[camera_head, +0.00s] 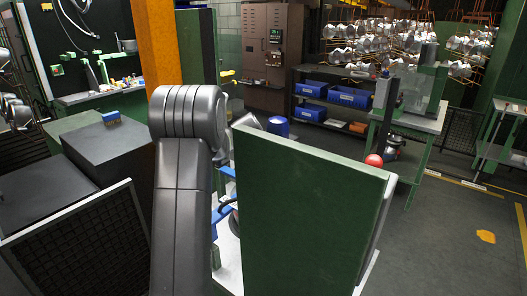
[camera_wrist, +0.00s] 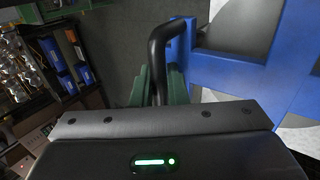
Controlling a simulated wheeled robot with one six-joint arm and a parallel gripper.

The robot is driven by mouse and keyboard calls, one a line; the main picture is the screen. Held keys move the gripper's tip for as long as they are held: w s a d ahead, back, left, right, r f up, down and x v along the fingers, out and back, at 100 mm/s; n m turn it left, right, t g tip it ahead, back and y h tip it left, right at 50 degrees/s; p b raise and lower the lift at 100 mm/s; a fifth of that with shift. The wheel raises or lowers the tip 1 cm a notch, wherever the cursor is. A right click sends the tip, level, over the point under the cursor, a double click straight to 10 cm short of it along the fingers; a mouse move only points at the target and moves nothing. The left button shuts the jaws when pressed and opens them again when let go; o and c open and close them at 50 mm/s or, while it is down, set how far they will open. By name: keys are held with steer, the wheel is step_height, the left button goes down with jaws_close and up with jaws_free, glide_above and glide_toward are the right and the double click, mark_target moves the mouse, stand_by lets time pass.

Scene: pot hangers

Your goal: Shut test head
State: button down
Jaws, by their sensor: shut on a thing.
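In the wrist view my gripper (camera_wrist: 160,86) has its two green fingers closed around a black curved handle (camera_wrist: 166,42). The handle is attached to a blue frame (camera_wrist: 228,68), which looks like the test head. The frame fills the right of that view, with pale round surfaces behind it. In the head view only small blue parts (camera_head: 223,212) show between my dark arm and a large green panel (camera_head: 305,210). My fingers and the handle are hidden there, so I cannot tell how far the head is open.
The green panel stands upright close on the right of my arm. A dark box (camera_head: 115,150) and a mesh panel (camera_head: 85,240) are on the left.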

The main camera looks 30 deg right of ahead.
steer(key=shift+d+f, duration=0.25)
steer(key=shift+f, duration=0.7)
steer(key=shift+s+f+b, duration=0.15)
steer(key=shift+f+b, duration=0.45)
steer(key=shift+f, duration=0.45)
steer(key=c, duration=1.5)
jaws_free()
steer(key=shift+a+r, duration=0.25)
steer(key=shift+r, duration=0.2)
steer(key=v, duration=0.4)
steer(key=b+v, duration=0.1)
steer(key=v, duration=0.4)
steer(key=b+v, duration=0.1)
steer(key=v, duration=0.3)
steer(key=shift+d+r, duration=0.1)
steer(key=shift+r, duration=0.65)
steer(key=shift+w+d+r+p+v, duration=0.2)
steer(key=shift+p+v, duration=1.15)
steer(key=shift+v, duration=1.35)
steer(key=shift+w+d+r+p+v, duration=0.1)
steer(key=shift+d+r+p+v, duration=0.15)
steer(key=shift+p+v, duration=1.8)
steer(key=shift+w+d+r+p+v, duration=0.2)
steer(key=shift+p+v, duration=0.45)
steer(key=shift+v, duration=2.7)
